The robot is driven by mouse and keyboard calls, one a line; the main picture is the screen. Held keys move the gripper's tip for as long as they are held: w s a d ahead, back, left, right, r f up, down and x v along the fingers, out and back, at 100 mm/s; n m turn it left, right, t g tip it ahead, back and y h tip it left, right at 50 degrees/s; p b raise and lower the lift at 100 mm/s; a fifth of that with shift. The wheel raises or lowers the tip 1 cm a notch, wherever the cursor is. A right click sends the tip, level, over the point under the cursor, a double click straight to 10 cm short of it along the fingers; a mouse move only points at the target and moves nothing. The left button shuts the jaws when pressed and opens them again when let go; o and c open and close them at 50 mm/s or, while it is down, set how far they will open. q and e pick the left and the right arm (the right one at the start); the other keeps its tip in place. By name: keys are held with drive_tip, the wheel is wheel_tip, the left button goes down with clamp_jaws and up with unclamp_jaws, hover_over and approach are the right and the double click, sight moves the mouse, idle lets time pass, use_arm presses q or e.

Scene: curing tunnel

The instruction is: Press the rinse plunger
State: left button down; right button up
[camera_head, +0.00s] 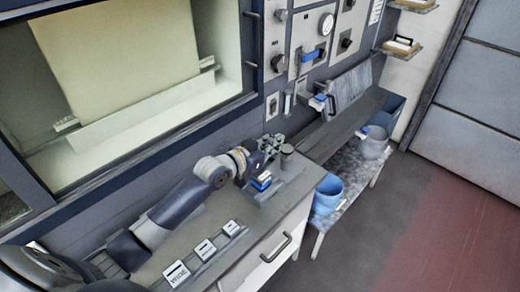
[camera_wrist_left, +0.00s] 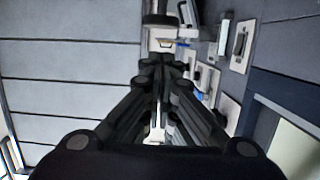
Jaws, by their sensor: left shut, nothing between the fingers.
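My left gripper (camera_head: 274,144) reaches over the far end of the grey counter and is shut, with nothing between its fingers. It also shows in the left wrist view (camera_wrist_left: 160,62), its fingers drawn together and pointing up the picture. A short dark upright cylinder with a round top, which looks like the plunger (camera_head: 286,150), stands just right of the fingertips. In the wrist view a dark cylinder above a pale block shows beyond the fingertips; I cannot tell if it is the same thing. Whether the gripper touches the cylinder is unclear. My right gripper is out of view.
A small blue item (camera_head: 262,181) sits on the counter below the gripper. Several labelled cards (camera_head: 205,249) lie along the counter (camera_head: 258,222). A wall panel with a gauge (camera_head: 326,24) is behind.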

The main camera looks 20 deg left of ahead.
use_arm(q)
drive_tip(key=b+v, duration=0.1)
drive_tip(key=v, duration=0.4)
drive_tip(key=shift+s+a+r, duration=0.2)
drive_tip(key=shift+s+r, duration=0.05)
drive_tip(key=shift+s, duration=0.4)
